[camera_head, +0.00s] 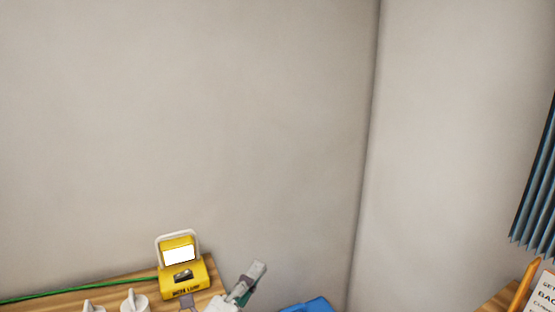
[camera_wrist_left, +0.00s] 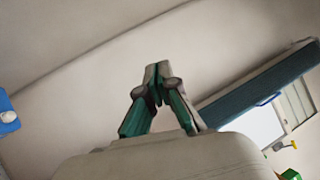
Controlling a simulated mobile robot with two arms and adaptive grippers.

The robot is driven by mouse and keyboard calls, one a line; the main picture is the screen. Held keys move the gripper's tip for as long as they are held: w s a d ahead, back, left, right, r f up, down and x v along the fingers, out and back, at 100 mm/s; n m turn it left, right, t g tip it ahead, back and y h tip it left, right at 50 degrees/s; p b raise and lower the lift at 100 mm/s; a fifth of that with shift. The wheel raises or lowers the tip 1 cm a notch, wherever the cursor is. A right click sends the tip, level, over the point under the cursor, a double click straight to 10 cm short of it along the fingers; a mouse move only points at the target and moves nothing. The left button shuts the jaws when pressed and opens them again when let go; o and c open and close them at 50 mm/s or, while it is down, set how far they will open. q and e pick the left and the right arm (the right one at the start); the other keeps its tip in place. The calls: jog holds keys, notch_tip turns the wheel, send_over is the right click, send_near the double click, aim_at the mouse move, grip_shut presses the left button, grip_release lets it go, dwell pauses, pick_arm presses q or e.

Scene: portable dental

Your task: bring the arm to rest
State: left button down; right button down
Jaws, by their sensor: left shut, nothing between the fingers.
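My left gripper (camera_head: 259,270) shows at the bottom of the head view, raised beside the right end of the wooden surface. In the left wrist view, its grey and green fingers (camera_wrist_left: 158,70) meet at the tips, with nothing between them and pale wall behind. The rest of the left arm is mostly cut off by the bottom edge of the head view. My right gripper shows in neither view.
A yellow lamp (camera_head: 184,280) stands on the wooden surface (camera_head: 115,288) left of the gripper, with white objects (camera_head: 134,301) and a green cord (camera_head: 80,288) nearby. A blue object (camera_head: 306,305) lies to the right. Blue-grey slats (camera_head: 537,190) hang far right.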

pick_arm(q)
jog(key=s+a+f+n+g+y, duration=0.35)
jog(key=a+f+n+y, duration=0.3)
jog(key=f+n, duration=0.25)
jog(key=s+a+f+n+g+y, duration=0.2)
jog(key=s+a+f+n+y, duration=0.4)
jog(key=f+n, duration=0.3)
jog(key=s+a+f+n+g, duration=0.25)
jog(key=s+f+g, duration=0.2)
jog(key=s, duration=0.55)
jog(key=s+a+f+n+g, duration=0.1)
jog(key=s+f+n+g, duration=0.3)
jog(key=s, duration=0.5)
notch_tip(320, 180, down, 25)
jog(key=m+g, duration=0.1)
jog(key=g, duration=0.1)
jog(key=s+a+f+g, duration=0.1)
jog(key=s+a+f, duration=0.2)
jog(key=s+f, duration=1.4)
jog(key=shift+s+f+h, duration=0.2)
jog(key=shift+f+h, duration=0.15)
